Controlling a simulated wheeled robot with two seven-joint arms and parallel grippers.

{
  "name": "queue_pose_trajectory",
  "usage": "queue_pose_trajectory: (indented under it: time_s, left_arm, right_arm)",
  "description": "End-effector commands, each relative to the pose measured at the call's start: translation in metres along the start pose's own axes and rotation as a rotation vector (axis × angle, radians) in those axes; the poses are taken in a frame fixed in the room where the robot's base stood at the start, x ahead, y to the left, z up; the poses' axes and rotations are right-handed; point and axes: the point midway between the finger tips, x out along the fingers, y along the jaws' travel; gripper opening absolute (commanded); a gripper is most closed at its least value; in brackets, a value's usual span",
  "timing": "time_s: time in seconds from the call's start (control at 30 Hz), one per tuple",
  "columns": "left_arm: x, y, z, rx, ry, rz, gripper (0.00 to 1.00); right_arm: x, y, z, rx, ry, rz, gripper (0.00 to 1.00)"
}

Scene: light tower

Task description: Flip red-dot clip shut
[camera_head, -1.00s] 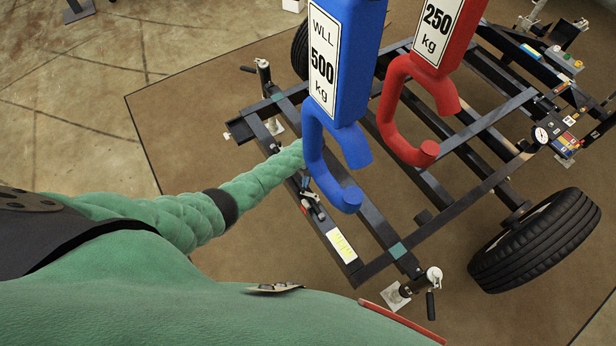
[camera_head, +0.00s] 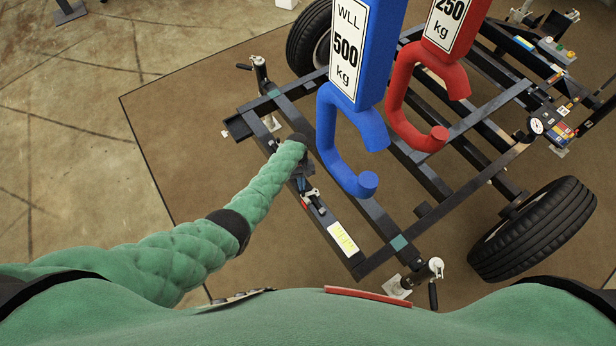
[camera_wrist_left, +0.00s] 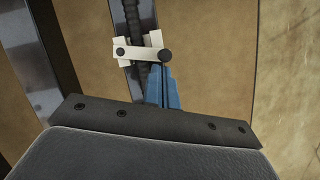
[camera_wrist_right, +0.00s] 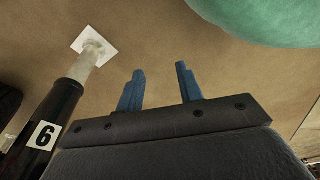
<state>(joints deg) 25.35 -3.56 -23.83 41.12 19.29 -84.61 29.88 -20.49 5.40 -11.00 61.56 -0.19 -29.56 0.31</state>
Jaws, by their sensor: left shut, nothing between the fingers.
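A small pale metal clip (camera_head: 313,195) with a dark lever sits on the trailer's near-left frame rail, with a little red beside it. I cannot make out a red dot there. My left gripper (camera_head: 304,178) is at the clip. My right gripper (camera_wrist_right: 158,90) is open and empty above the floor.
A blue hook (camera_head: 347,140) and a red hook (camera_head: 415,110) hang over the trailer, close to the right of my left arm. A jack leg (camera_head: 425,280) stands at the near corner by the tyre (camera_head: 530,230). A numbered black post (camera_wrist_right: 45,125) is left of my right gripper.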

Motion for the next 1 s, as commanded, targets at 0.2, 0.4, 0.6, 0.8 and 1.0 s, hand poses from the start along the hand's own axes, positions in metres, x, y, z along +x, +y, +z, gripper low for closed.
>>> queue_pose_trajectory:
  time_s: [0.2,0.4,0.6,0.8,1.0]
  left_arm:
    - [0.000,0.008,0.001,0.001,0.000,0.001,0.00]
    - [0.001,0.014,0.002,0.001,0.000,0.000,0.00]
    - [0.001,0.015,0.002,0.001,0.000,0.000,0.00]
    - [0.001,0.015,0.002,0.001,0.000,0.000,0.00]
    - [-0.002,0.008,-0.005,-0.002,0.001,0.000,0.00]
  right_arm:
    - [-0.001,-0.001,-0.007,0.000,0.010,-0.001,0.36]
    - [-0.001,-0.003,-0.012,0.001,0.016,-0.002,0.36]
    - [-0.001,-0.004,-0.012,0.002,0.015,-0.003,0.36]
    - [0.001,-0.004,-0.008,0.002,0.007,-0.003,0.36]
    - [-0.004,-0.007,-0.007,0.003,-0.001,-0.007,0.36]
